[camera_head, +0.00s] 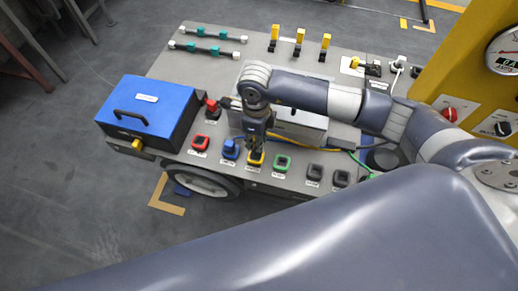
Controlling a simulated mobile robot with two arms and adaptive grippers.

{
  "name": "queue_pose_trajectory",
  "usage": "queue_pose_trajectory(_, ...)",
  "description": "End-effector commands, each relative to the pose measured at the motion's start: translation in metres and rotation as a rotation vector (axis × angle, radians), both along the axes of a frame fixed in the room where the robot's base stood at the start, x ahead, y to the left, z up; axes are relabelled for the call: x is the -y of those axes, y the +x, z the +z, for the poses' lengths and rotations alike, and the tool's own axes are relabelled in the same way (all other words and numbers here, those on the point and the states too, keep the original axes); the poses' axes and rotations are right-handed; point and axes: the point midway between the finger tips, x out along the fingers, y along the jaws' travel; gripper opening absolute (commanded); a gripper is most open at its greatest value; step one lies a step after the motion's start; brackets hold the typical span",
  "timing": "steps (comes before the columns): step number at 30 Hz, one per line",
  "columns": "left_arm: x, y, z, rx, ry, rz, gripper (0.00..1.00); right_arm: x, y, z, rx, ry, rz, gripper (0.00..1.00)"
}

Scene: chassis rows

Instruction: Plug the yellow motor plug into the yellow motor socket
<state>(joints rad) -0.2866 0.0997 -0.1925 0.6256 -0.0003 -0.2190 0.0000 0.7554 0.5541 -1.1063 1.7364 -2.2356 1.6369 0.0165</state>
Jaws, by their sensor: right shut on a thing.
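The yellow motor socket (255,161) is in the front row of the cart top, between the blue and green sockets. My right gripper (256,148) points down directly over it, shut on the yellow motor plug. The plug is mostly hidden by the fingers and the yellow of the socket. I cannot tell whether the plug is in the socket or just above it. My left gripper is not in view.
A blue plug (230,148) stands close left of my right gripper; red (200,143) and green (282,163) sockets are in the same row. A blue toolbox (150,108) sits at the cart's left. A grey box (300,127) is behind my right gripper.

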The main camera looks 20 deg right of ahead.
Motion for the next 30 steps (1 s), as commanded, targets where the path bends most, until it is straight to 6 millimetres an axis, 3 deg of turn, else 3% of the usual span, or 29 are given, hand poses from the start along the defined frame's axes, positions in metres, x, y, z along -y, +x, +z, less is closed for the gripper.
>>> queue_pose_trajectory(12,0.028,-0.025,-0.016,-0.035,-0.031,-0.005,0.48,0.001,0.004,-0.021,-0.001,0.0,-0.001,0.0)
queue_pose_trajectory(21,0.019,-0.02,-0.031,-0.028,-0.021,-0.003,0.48,0.001,0.004,-0.045,-0.001,0.001,-0.002,0.0)
queue_pose_trajectory(30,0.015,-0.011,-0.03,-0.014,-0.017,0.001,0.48,0.001,0.004,-0.046,0.0,0.0,-0.001,0.0)
